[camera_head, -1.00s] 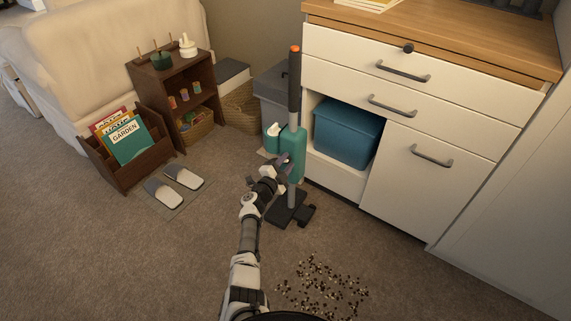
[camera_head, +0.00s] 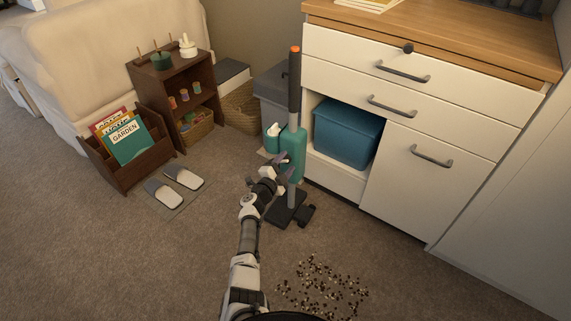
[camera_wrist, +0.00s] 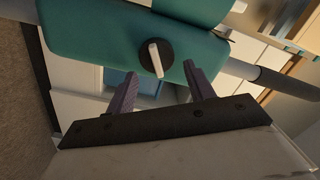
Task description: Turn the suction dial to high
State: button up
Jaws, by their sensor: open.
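The teal upright vacuum (camera_head: 293,150) stands on the carpet in front of the white cabinet, with a dark handle topped in orange and a black floor head (camera_head: 287,211). In the wrist view its teal body (camera_wrist: 95,32) lies across the top. The round black suction dial (camera_wrist: 150,57) has a pale pointer bar, nearly in line with the view's vertical. Its setting marks cannot be read. My gripper (camera_wrist: 158,80) is open and empty, its two fingers on either side below the dial, apart from it. In the head view my gripper (camera_head: 279,170) is at the vacuum's lower body.
The white cabinet (camera_head: 405,195) with a blue bin (camera_head: 347,132) stands close behind and right. Slippers (camera_head: 174,187) and a magazine rack (camera_head: 118,150) are at left. Scattered dark and pale bits (camera_head: 322,288) lie on the carpet in front.

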jog(key=p+v, duration=1)
jog(key=v, duration=0.3)
jog(key=shift+s+a, duration=0.2)
jog(key=shift+s, duration=0.05)
